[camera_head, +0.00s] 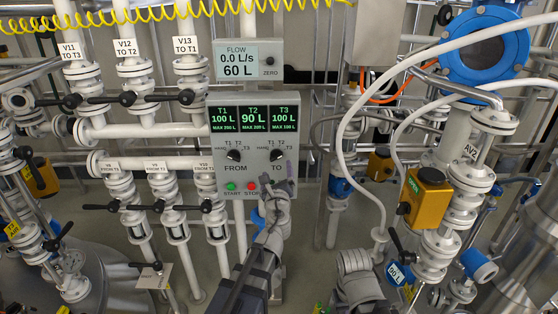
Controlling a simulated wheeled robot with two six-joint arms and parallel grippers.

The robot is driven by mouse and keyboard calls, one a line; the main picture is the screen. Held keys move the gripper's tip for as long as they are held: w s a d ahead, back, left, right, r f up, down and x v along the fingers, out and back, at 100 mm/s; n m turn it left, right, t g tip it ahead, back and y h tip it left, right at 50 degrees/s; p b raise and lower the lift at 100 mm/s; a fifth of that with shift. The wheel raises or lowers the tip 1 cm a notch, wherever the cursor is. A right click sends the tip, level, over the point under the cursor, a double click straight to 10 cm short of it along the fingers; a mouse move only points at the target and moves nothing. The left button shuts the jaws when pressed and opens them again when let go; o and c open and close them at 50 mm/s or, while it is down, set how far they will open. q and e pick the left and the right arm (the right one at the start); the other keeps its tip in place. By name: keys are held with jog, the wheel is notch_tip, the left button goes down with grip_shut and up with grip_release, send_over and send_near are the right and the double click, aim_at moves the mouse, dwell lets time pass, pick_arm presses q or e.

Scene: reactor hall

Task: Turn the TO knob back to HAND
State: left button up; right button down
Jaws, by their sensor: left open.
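The grey control panel (214,170) stands in the middle of the camera_head view. Its TO knob (277,155) is a small black dial at the right, under the labels HAND, T1, T2 and T3. Its pointer is too small to read surely. The FROM knob (234,155) is to its left. My left gripper (276,192) is open, just below the TO knob and in front of the panel's lower right part. It looks apart from the knob, though depth is hard to judge. My right gripper is not in view.
The green START button (231,187) and red STOP button (251,187) sit close left of my gripper. A flow display (238,58) above reads 0.0 L/s and 60 L. Valved pipes (125,65) stand left; a white hose (342,135) and yellow actuator (427,195) stand right.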

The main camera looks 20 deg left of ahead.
aim_at(277, 159)
pick_arm(q)
jog(key=x, duration=0.7)
jog(key=shift+w+a+f, duration=0.1)
jog(key=shift+w+a, duration=0.05)
jog(key=shift+w, duration=0.25)
jog(key=c, duration=1.4)
